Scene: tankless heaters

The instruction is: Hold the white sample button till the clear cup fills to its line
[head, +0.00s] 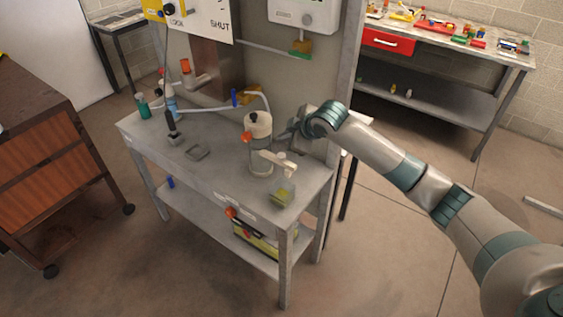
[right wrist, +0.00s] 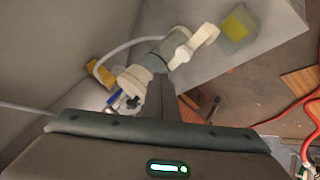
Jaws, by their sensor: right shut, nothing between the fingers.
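A sampling unit (head: 260,158) with a grey body and cream top stands near the right end of the grey bench. A cream arm (head: 278,161) sticks out from it, also in the right wrist view (right wrist: 195,42). I cannot tell which pale part is the white sample button. The clear cup (head: 282,193), with yellow-green in its lower part, stands at the bench's front right corner; its line is too small to see. My right gripper (head: 292,130) is shut and empty, just right of the unit's cream top, with no clear contact. My left gripper is out of view.
A metal post (head: 344,80) rises behind my right gripper. A brown cabinet (head: 40,150) stands at left. Floor is clear in front.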

